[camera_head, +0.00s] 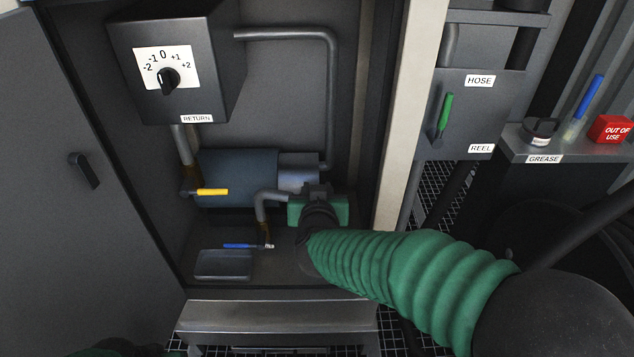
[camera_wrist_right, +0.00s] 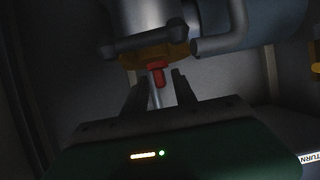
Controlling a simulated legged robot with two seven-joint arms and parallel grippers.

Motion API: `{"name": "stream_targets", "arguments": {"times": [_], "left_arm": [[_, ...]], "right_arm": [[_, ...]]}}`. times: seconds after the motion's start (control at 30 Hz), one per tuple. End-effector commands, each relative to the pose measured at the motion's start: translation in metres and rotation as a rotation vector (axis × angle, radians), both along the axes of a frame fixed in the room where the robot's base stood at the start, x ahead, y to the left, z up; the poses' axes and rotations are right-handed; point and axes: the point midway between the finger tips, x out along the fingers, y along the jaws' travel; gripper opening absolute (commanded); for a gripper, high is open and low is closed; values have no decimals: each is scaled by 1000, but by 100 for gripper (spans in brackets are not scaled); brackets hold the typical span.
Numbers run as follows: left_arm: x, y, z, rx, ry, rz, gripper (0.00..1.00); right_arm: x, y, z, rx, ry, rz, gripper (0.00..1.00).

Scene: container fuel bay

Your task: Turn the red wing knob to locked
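The red wing knob (camera_wrist_right: 158,76) shows in the right wrist view, below a brass fitting (camera_wrist_right: 150,54) on a grey cylinder. It looks narrow from here, and no lock marking is readable. My right gripper (camera_wrist_right: 160,88) has its two dark fingers apart, one on each side of the knob, with visible gaps. In the head view my right gripper (camera_head: 318,205) is inside the cabinet, in front of the blue-grey cylinder (camera_head: 238,175). Its fingertips and the red knob are hidden there. Only a bit of my left arm shows at the bottom left edge; its gripper is out of view.
A bent grey pipe (camera_head: 268,200) stands just left of my right gripper. A yellow-handled valve (camera_head: 212,192), a blue handle (camera_head: 240,246) and a shallow tray (camera_head: 224,264) lie further left. The RETURN selector box (camera_head: 215,60) hangs above. The cabinet post (camera_head: 408,115) stands right.

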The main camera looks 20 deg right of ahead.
Motion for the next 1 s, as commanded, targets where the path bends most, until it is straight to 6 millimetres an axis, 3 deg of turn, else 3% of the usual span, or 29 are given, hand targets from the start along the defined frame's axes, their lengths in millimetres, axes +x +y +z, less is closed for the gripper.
{"name": "stream_targets", "arguments": {"times": [0.27, 0.53, 0.83, 1.0], "left_arm": [[0, 0, -1, 0, 0, 0, 0], [0, 0, -1, 0, 0, 0, 0], [0, 0, 0, 0, 0, 0, 0], [0, 0, 10, 0, 0, 0, 0]], "right_arm": [[0, 1, 0, -1, 1, 0, 33], [0, 0, -1, 0, 1, 0, 0], [0, 0, -1, 0, 2, -1, 0], [0, 1, 1, -1, 4, -20, 0]]}}
